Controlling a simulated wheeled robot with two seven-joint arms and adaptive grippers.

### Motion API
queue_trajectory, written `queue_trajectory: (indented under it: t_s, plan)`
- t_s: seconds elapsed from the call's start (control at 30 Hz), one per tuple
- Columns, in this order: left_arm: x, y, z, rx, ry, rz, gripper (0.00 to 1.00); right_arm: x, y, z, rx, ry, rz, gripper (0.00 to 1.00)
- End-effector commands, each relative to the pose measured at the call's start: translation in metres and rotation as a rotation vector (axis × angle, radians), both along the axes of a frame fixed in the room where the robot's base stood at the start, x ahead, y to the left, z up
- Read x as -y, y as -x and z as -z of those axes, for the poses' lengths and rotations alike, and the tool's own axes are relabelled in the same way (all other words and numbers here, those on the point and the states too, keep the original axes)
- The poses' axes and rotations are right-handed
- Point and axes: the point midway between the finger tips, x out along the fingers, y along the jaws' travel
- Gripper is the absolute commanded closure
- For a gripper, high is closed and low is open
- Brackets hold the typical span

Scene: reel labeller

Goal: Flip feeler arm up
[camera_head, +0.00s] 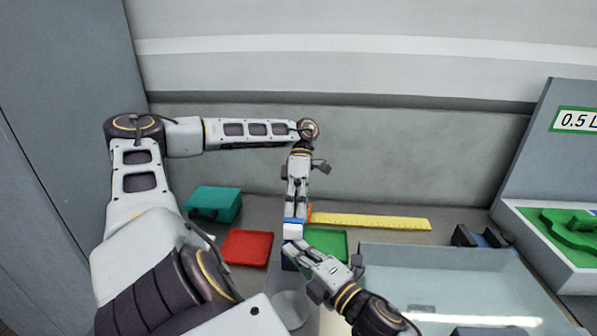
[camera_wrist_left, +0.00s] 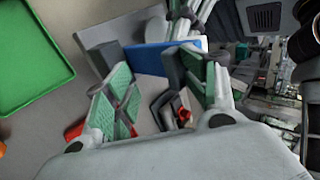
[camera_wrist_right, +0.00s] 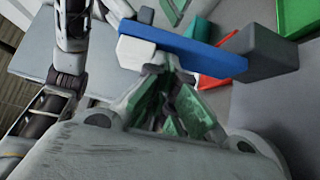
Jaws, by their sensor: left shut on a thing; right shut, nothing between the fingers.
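The feeler arm appears to be the blue bar (camera_wrist_right: 190,46) with a white block at one end and a dark grey block at the other. It also shows in the left wrist view (camera_wrist_left: 150,57) and as a small blue patch in the head view (camera_head: 294,221). My left gripper (camera_head: 293,212) points down at it from behind. Its green-padded fingers (camera_wrist_left: 165,90) stand apart with the bar at their tips; the exact contact is hidden. My right gripper (camera_wrist_right: 168,85) is shut and empty, close beside the bar near its white end.
A yellow ruler (camera_head: 370,221) lies behind. A teal box (camera_head: 213,203), a red tray (camera_head: 247,247) and a green tray (camera_head: 328,242) stand around the grippers. A panel marked 0.5 L (camera_head: 575,120) stands far right.

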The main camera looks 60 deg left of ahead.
Motion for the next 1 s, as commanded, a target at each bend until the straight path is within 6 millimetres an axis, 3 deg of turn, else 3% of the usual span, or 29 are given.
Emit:
queue_trajectory:
  t_s: [0.03,0.2,0.37,1.0]
  plan:
    - [0.0063,0.0021,0.0113,-0.014,0.007,0.004,0.62,-0.0021,-0.0066,-0.0036,0.003,-0.004,0.013,1.00]
    - [0.0057,0.0019,0.0107,-0.012,0.005,0.003,0.55,-0.0016,-0.0069,-0.0027,0.003,-0.002,0.014,1.00]
    - [0.0049,0.0017,0.0095,-0.011,0.005,0.002,0.64,-0.0012,-0.0059,-0.0017,0.002,0.000,0.012,1.00]
    - [0.0012,-0.0010,0.0036,-0.008,0.002,-0.001,0.64,-0.0007,-0.0046,-0.0005,0.000,0.002,0.010,1.00]
